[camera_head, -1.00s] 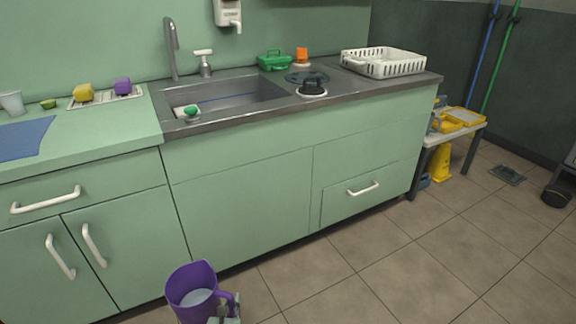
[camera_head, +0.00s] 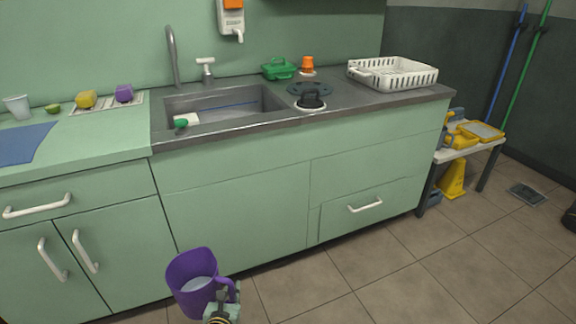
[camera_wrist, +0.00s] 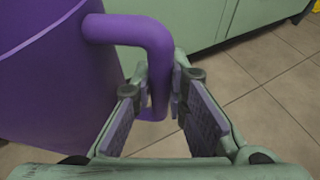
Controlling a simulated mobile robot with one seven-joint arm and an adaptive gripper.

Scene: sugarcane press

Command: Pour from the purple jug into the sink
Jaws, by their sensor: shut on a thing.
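The purple jug (camera_head: 190,278) is at the bottom of the head view, in front of the cabinets and below counter height. It is close to upright with a slight tilt, and pale liquid (camera_head: 197,284) shows inside. My gripper (camera_head: 224,310) is shut on the jug's handle. In the wrist view the handle (camera_wrist: 157,75) runs down between the two fingers (camera_wrist: 160,105), with the jug's body (camera_wrist: 45,75) at the left. The sink (camera_head: 262,118) is a grey metal basin set in the counter, above and beyond the jug. A tap (camera_head: 172,58) stands at its back left.
A sponge with a green item (camera_head: 184,121) lies at the sink's front left. A dark lid-like thing (camera_head: 311,100), green basket (camera_head: 279,69), orange-topped item (camera_head: 307,66) and white rack (camera_head: 393,74) stand right of the sink. The counter's front edge (camera_head: 230,134) lies between jug and sink.

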